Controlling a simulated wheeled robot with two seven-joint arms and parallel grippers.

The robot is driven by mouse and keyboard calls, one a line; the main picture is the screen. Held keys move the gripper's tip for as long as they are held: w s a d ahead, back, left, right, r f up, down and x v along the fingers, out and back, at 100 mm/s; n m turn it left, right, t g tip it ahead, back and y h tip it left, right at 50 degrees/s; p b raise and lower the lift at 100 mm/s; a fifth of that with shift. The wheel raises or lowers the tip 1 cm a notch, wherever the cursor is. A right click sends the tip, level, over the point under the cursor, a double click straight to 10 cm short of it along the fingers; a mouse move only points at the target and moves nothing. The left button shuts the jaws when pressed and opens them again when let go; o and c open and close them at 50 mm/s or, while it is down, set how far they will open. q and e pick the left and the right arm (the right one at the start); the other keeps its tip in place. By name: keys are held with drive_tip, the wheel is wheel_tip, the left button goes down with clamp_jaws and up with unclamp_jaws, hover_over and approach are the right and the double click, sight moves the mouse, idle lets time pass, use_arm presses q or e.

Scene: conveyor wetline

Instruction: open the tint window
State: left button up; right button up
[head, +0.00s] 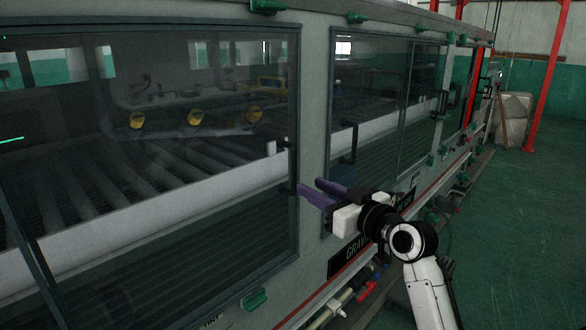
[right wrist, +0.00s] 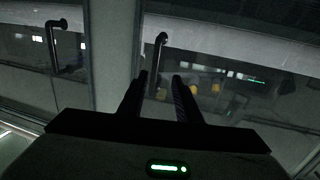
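The tint window (head: 150,215) is the large framed glass pane at the left in the head view, closed as far as I can see. Partly legible lettering ending like "INT" sits below it. Its dark bar handle (head: 292,168) is on the right edge of the frame. The handle also shows in the right wrist view (right wrist: 160,52). My right gripper (head: 310,187) is open, its two purple fingers pointing at the handle's lower end. In the right wrist view the handle's lower part appears between the fingers; contact cannot be told. My left gripper is out of view.
A second window (head: 375,100) with its own handle (head: 349,143) lies to the right, above a "GRAVI..." sign (head: 348,250). Green latches (head: 254,299) line the machine. Behind the glass are rollers and yellow knobs (head: 196,117). Green floor (head: 530,230) at right is clear.

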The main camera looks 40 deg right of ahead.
sight(296, 166)
drive_tip(key=w, duration=0.3)
drive_tip(key=w+d+r, duration=0.1)
drive_tip(key=w, duration=0.2)
drive_tip(key=w+d+r, duration=0.1)
drive_tip(key=w, duration=0.2)
drive_tip(key=shift+w+p, duration=0.4)
clamp_jaws()
